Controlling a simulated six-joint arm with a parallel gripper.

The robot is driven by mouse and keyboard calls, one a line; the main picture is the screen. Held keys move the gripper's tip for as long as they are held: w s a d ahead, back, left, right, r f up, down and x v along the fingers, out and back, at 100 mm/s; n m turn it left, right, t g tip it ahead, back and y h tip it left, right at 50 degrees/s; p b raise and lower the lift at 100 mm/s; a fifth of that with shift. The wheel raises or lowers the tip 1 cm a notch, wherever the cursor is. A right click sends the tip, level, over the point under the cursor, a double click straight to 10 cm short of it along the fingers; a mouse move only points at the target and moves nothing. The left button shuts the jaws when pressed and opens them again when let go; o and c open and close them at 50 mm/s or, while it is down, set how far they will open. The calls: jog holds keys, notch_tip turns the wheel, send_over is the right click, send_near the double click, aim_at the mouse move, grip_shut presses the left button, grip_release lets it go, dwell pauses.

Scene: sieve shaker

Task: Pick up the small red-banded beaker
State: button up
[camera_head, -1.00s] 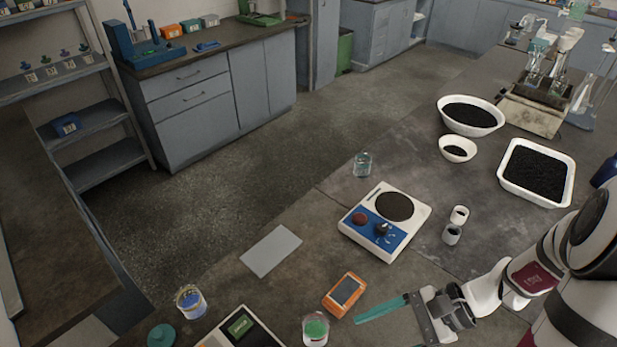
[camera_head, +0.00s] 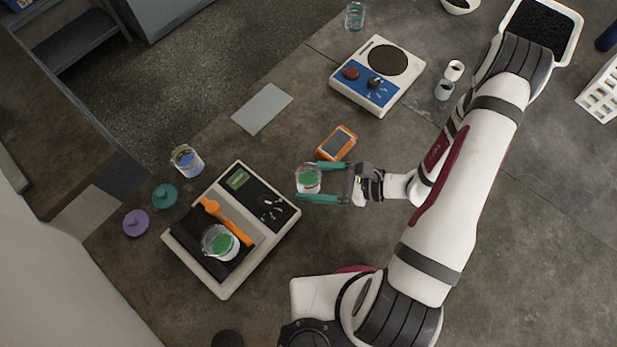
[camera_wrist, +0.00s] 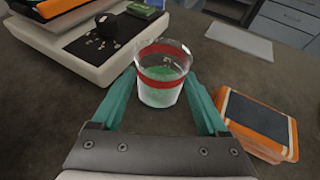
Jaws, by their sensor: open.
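The small red-banded beaker (camera_wrist: 162,77) is clear glass with red bands and green contents. It stands upright on the bench in the wrist view. In the head view the same beaker (camera_head: 308,181) is between the teal fingertips of my gripper (camera_head: 320,183). In the wrist view my gripper (camera_wrist: 160,100) is open, with one finger on each side of the beaker's near part. Whether either finger touches the glass I cannot tell.
An orange handheld device (camera_head: 336,143) lies close beside the upper finger. A shaker (camera_head: 279,226) to the left holds another green-filled beaker (camera_head: 220,243). A blue-filled beaker (camera_head: 187,160), a hotplate (camera_head: 412,87) and a grey sheet (camera_head: 263,109) are farther off.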

aim_at(298, 172)
jog(key=shift+w+a+f, duration=0.15)
jog(key=shift+a+f, duration=0.05)
jog(key=shift+a, duration=0.25)
jog(key=c, duration=1.2)
jog(key=shift+r, duration=0.1)
jog(key=shift+r, duration=0.4)
jog(key=r, duration=0.3)
jog(key=shift+d+r, duration=0.25)
jog(key=shift+d, duration=0.1)
jog(key=a+r+v, duration=0.1)
jog(key=r+v, duration=0.1)
jog(key=v, duration=1)
jog(key=w+a+r+m+t, duration=0.1)
jog(key=w+r, duration=0.3)
jog(key=r, duration=0.2)
jog(key=w+a+r+m+t+h, duration=0.1)
jog(key=w+r, duration=0.4)
jog(key=r, duration=0.2)
jog(key=w+a+r+m+t+h, duration=0.1)
jog(key=w+r, duration=0.4)
jog(key=r, duration=0.2)
jog(key=shift+w+r+t, duration=0.1)
jog(key=shift+r+t, duration=0.1)
jog(key=shift+t, duration=0.2)
